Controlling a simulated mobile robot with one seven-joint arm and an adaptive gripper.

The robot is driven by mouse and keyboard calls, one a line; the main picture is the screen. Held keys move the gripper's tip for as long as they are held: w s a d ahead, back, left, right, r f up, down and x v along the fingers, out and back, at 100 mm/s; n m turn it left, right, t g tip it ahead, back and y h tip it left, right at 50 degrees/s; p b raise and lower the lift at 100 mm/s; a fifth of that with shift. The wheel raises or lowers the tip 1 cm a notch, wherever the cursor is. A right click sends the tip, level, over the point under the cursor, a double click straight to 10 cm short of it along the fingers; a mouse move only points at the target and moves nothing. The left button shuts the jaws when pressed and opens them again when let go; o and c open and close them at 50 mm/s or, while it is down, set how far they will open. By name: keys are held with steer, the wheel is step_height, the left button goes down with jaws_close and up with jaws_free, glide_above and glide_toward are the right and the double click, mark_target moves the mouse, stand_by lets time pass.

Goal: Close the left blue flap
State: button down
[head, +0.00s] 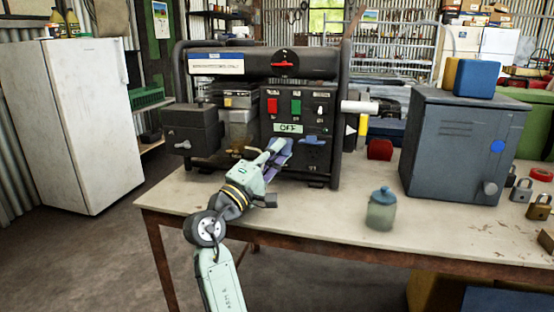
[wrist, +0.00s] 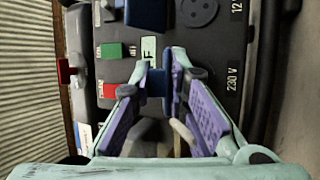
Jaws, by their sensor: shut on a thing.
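The generator (head: 225,65) stands on the table with its dark control panel facing me. My gripper (head: 281,148) is at the lower left of that panel in the head view. In the wrist view my gripper (wrist: 162,80) has its purple-padded fingers on either side of the left blue flap (wrist: 157,84), shut on it. The flap's angle is hard to judge, and in the head view my gripper hides it. The right blue flap (head: 314,140) sticks out from the panel; it also shows in the wrist view (wrist: 147,12), beside an uncovered round socket (wrist: 197,10).
Red (head: 272,106) and green (head: 296,106) switches and an OFF label (head: 288,128) sit above the flaps. A glass jar (head: 381,212), a grey metal box (head: 462,145) and padlocks (head: 540,207) are to the right on the table (head: 330,215). The table's front left is bare.

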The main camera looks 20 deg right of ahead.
steer(key=shift+a+r, duration=0.1)
steer(key=shift+r, duration=0.2)
steer(key=c, duration=1.8)
jaws_free()
steer(key=shift+s, duration=0.1)
steer(key=shift+o, duration=1)
steer(key=shift+f, duration=0.15)
steer(key=v, duration=1.2)
steer(key=shift+c, duration=0.3)
